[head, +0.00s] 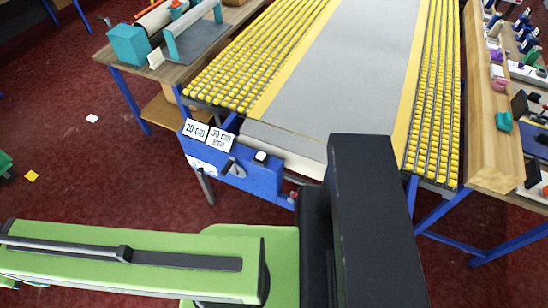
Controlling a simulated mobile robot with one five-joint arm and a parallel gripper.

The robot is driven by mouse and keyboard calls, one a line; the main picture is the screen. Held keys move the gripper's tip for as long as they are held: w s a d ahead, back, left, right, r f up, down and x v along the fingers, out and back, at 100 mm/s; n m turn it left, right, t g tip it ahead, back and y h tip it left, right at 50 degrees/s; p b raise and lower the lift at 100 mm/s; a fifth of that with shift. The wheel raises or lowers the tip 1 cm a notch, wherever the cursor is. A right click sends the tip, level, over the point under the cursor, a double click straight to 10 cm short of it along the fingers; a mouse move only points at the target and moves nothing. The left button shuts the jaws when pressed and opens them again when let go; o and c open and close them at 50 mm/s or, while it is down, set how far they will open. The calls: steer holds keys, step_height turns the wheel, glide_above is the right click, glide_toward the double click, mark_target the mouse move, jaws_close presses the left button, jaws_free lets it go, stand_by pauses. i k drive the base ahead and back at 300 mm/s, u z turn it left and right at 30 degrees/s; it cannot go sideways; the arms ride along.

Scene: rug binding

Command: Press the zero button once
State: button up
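A blue control box (262,182) is fixed at the near end of the long conveyor table. It has a white button (261,156) in a dark surround on its top and a black lever (228,166) beside it. I cannot read any mark saying zero, so I cannot tell whether this white button is the zero button. Two white signs, one reading about "20 cm" (195,131) and one about "30 cm right" (220,138), stand on the box's left part. A smaller white label (202,166) is on its front. My gripper is not in view; my green and black arm parts fill the foreground.
The grey conveyor bed (345,65) has yellow roller strips (240,75) on both sides. A wooden bench (150,75) with a teal machine (128,45) stands left. A tool-covered bench (490,130) stands right.

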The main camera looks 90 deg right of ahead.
mark_target(261, 156)
steer(key=z, duration=2.35)
steer(key=k, duration=0.85)
steer(key=z, duration=0.35)
steer(key=i, duration=1)
steer(key=z, duration=0.05)
